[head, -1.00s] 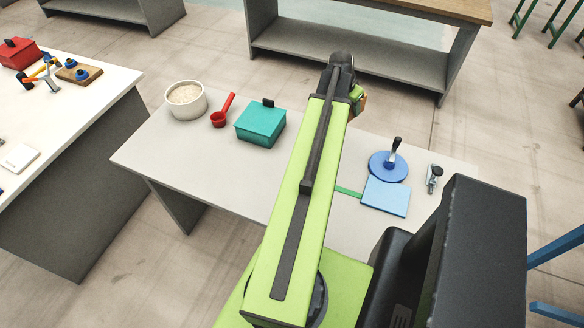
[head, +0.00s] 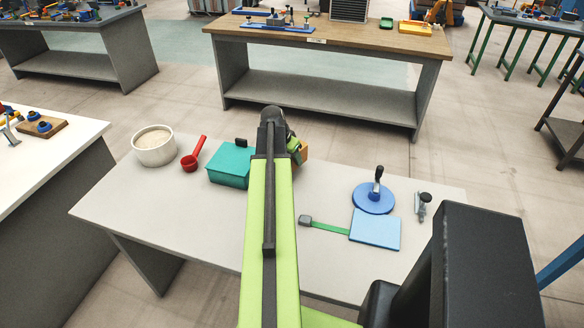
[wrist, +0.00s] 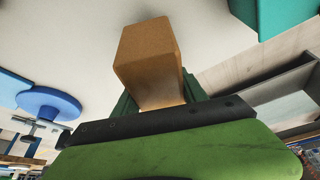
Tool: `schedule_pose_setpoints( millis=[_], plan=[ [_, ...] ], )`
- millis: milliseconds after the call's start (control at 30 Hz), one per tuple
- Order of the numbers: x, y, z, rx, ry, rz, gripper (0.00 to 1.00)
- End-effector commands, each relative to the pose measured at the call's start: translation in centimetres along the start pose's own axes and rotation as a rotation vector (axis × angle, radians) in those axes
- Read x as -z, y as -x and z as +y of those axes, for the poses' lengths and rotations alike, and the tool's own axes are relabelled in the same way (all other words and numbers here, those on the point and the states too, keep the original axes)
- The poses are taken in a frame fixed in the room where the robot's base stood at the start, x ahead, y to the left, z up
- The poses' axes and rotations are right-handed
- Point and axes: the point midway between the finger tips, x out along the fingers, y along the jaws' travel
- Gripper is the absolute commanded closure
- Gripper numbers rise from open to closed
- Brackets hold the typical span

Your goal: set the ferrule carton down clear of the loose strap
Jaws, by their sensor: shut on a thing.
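The ferrule carton, a small orange-brown box (wrist: 150,55), is between the jaws of my gripper (wrist: 160,95) in the wrist view. In the head view only an edge of the carton (head: 304,152) shows, beside my gripper (head: 294,147) and partly hidden by my arm. The loose strap (head: 330,229) is green with a grey buckle (head: 305,221) and lies flat on the grey table (head: 215,215). Its right end meets a light blue flat block (head: 375,229); I cannot tell whether it runs under it. The gripper is over the far part of the table, beyond the strap.
A teal box (head: 229,166) stands just left of my gripper, with a red scoop (head: 193,155) and a white bowl (head: 154,148) further left. A blue disc with a handle (head: 373,199) and a small metal clamp (head: 422,206) are at right. Bare table lies between gripper and disc.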

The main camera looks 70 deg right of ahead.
Motion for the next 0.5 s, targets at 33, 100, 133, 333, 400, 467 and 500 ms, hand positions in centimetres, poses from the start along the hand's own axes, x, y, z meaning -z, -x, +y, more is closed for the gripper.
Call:
schedule_pose_setpoints(
  millis=[33, 100, 133, 333, 400, 467, 500],
  plan=[
    [-0.1, -0.2, 0.0, 0.0, 0.0, 0.001, 1.0],
    [-0.4, -1.0, 0.0, 0.0, 0.0, 0.001, 1.0],
    [-0.6, -1.5, 0.0, 0.0, 0.0, 0.001, 1.0],
    [-1.7, -4.0, 0.0, 0.0, 0.001, 0.001, 1.0],
    [-1.6, -3.8, 0.0, 0.0, 0.001, 0.001, 1.0],
    [-1.5, -3.6, 0.0, 0.0, 0.001, 0.001, 1.0],
    [-1.5, -3.6, 0.0, 0.0, 0.001, 0.001, 1.0]
  ],
)
